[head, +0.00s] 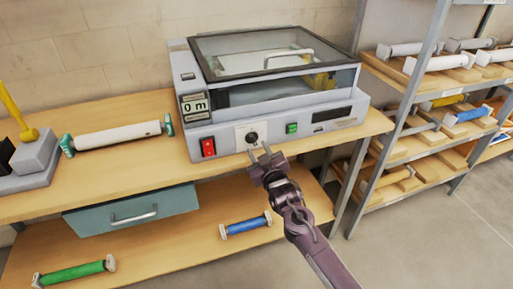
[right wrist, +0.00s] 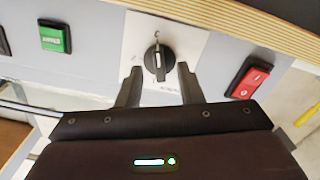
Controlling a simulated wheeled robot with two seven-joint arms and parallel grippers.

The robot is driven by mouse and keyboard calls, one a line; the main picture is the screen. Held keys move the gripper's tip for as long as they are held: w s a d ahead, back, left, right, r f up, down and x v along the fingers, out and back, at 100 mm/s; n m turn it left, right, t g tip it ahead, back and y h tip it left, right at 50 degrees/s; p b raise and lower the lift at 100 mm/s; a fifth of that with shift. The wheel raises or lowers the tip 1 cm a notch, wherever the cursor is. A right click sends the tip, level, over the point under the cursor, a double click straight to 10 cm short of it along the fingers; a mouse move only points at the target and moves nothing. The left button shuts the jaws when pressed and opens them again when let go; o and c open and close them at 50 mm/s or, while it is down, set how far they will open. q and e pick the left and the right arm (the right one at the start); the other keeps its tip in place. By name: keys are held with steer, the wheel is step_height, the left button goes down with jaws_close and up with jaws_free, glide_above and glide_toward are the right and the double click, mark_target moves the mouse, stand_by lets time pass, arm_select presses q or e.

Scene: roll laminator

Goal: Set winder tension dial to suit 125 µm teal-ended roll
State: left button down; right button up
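The winder tension dial (head: 251,137) is a small black knob on a white plate on the laminator's front panel. In the right wrist view the dial (right wrist: 157,62) shows a light pointer line, with small markings around it too blurred to read. My right gripper (head: 264,152) is in front of the dial; in the right wrist view its fingers (right wrist: 158,75) are apart, one to each side of the dial's lower part, with nothing between them held. The teal-ended roll (head: 117,134), white with teal ends, lies on the bench left of the laminator (head: 270,85). My left gripper is not in view.
A red switch (head: 208,147) and a green button (head: 292,128) flank the dial. A grey block with a yellow handle (head: 30,150) stands at bench left. Green (head: 75,272) and blue (head: 246,225) rolls lie on the lower shelf. Racks of rolls stand right.

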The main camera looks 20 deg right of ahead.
steer(key=s, duration=0.5)
steer(key=shift+s+d+b, duration=0.1)
steer(key=shift+s+b, duration=0.1)
steer(key=shift+b, duration=0.1)
steer(key=s+f+g, duration=0.3)
steer(key=s+f, duration=0.2)
steer(key=f, duration=0.7)
steer(key=s+d+f+g, duration=0.15)
steer(key=s+f, duration=0.25)
steer(key=f, duration=0.7)
steer(key=s+f+g, duration=0.4)
steer(key=s+f, duration=0.1)
steer(key=f, duration=0.7)
steer(key=s+f+g, duration=0.2)
steer(key=s+f, duration=0.5)
steer(key=s, duration=0.5)
steer(key=s+f+m+g, duration=0.1)
steer(key=s+f+g, duration=0.2)
steer(key=s, duration=1)
steer(key=s+f+g, duration=0.3)
steer(key=s+f, duration=0.7)
steer(key=s, duration=0.2)
steer(key=shift+s+d+f+m+h, duration=0.15)
steer(key=shift+d+f+m+h, duration=0.15)
steer(key=shift+d+f+m, duration=0.1)
steer(key=shift+g, duration=0.25)
